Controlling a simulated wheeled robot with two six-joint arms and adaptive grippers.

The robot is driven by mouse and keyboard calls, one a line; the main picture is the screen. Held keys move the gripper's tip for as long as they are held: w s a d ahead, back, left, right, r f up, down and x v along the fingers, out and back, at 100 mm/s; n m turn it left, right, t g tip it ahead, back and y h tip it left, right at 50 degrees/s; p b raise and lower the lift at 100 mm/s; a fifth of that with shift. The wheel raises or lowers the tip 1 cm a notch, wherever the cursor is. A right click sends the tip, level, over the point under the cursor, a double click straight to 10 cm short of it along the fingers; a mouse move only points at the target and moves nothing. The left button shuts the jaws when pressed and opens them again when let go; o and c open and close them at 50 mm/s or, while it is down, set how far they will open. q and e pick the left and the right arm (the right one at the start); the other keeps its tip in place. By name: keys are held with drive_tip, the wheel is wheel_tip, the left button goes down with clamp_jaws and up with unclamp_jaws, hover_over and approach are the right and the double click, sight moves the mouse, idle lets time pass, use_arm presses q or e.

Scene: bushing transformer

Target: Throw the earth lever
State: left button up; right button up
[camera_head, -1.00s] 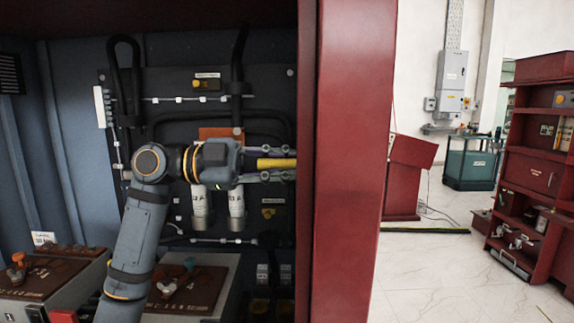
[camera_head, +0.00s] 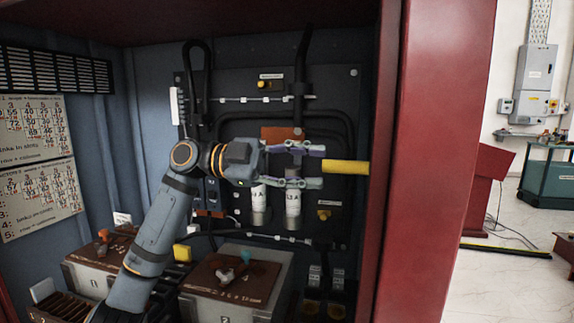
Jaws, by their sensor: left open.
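My left gripper (camera_head: 322,167) is inside the cabinet, with its fingers pointing right and spread apart, holding nothing. A yellow bar-like handle (camera_head: 346,167), which may be the earth lever, lies level just beyond the fingertips, close to the cabinet's right frame. A gap between the fingers and the handle is hard to judge. No label on the handle can be read, and its mounting is not visible. My right gripper is not in view.
The red cabinet frame (camera_head: 435,180) stands close to the right of the handle. White cylinders (camera_head: 293,205) hang behind the gripper. Units with an orange-knobbed lever (camera_head: 103,236) and a teal-knobbed lever (camera_head: 245,257) stand below. Number charts (camera_head: 38,165) hang at left.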

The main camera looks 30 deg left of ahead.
use_arm(q)
drive_tip(key=v, duration=0.4)
drive_tip(key=shift+s+a, duration=0.15)
drive_tip(key=shift+a, duration=0.2)
